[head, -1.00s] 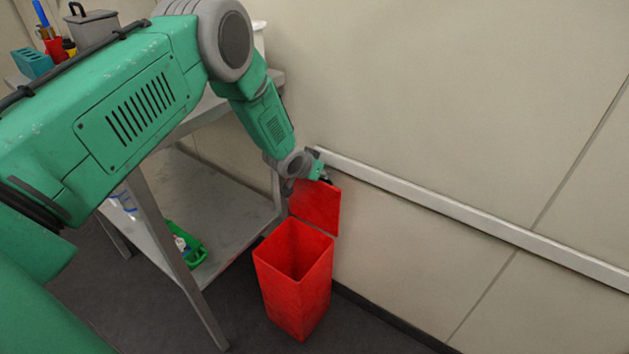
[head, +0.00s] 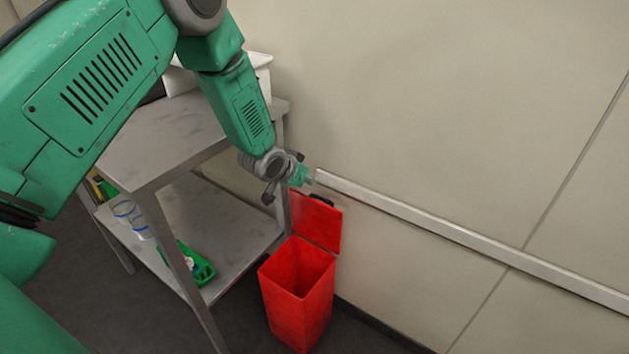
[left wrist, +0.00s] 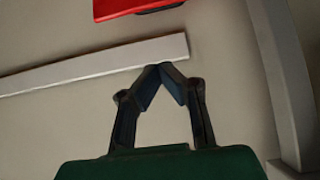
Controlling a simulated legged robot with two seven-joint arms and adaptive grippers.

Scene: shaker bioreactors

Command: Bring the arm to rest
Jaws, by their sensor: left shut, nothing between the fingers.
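My left arm comes in from the left in the head view and reaches down toward the wall. My left gripper (head: 305,181) is a little above the raised lid of the red bin, near the wall rail, and partly hidden by the wrist. In the left wrist view its fingertips (left wrist: 161,68) meet in a point, shut with nothing between them. My right gripper is not in view.
The red bin (head: 300,318) stands open on the floor, its lid (head: 318,224) up by the wall. A grey two-level table (head: 165,137) stands left of it, with a green container (head: 202,272) on its lower shelf. A white rail (head: 430,226) runs along the wall.

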